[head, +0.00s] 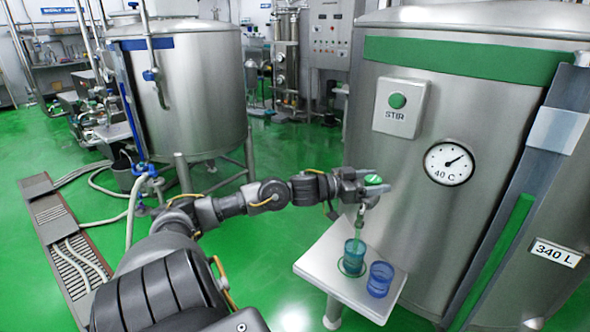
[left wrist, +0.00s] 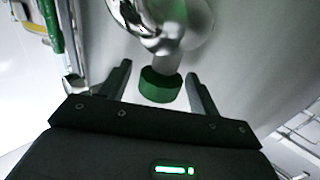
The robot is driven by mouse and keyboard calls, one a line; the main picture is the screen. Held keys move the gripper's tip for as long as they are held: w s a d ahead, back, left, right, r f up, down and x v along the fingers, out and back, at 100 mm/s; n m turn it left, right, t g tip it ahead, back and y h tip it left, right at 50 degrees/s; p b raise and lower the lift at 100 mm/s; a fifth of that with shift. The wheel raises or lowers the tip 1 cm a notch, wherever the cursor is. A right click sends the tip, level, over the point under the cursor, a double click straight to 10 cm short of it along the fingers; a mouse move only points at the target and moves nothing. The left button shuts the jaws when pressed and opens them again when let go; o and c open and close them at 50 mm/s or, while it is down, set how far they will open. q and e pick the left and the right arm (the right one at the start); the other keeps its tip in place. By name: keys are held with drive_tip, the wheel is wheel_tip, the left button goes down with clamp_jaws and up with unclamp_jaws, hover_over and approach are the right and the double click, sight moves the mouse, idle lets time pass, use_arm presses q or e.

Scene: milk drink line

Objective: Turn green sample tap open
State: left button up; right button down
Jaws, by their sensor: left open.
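The green sample tap knob (head: 373,179) is on the front of the large steel tank with the green band. It also shows in the left wrist view (left wrist: 161,88), below a shiny metal fitting. My left gripper (head: 368,186) is open at the tap. In the left wrist view, the left gripper (left wrist: 158,78) has one finger on each side of the knob, with a gap on both sides. A thin greenish vertical piece or stream shows below the tap, over a teal cup (head: 353,259); I cannot tell which it is. My right gripper is not in view.
The cup stands on a small white shelf (head: 325,268) at the tank (head: 440,110). A blue cup (head: 380,281) stands beside it. A dial gauge (head: 449,163) and a STIR button box (head: 401,107) are above. Another steel tank (head: 195,90) stands at left.

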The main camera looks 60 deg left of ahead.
use_arm(q)
drive_tip(key=shift+f+m+h+b, duration=0.25)
drive_tip(key=shift+m+h+b, duration=0.15)
drive_tip(key=shift+h, duration=0.1)
drive_tip(key=shift+s+r+g, duration=0.1)
drive_tip(key=shift+s+g, duration=0.05)
drive_tip(key=shift+g, duration=0.15)
drive_tip(key=v, duration=1)
drive_tip(key=s+a+f+n+y, duration=0.2)
drive_tip(key=a+f, duration=0.4)
drive_tip(key=f, duration=0.5)
drive_tip(key=s+a+f+n+y, duration=0.2)
drive_tip(key=a+f+y, duration=0.3)
drive_tip(key=f, duration=0.6)
drive_tip(key=a+n, duration=0.1)
drive_tip(key=a, duration=0.1)
drive_tip(key=shift+a+g+y, duration=0.3)
drive_tip(key=shift+g, duration=0.1)
drive_tip(key=shift+f, duration=0.1)
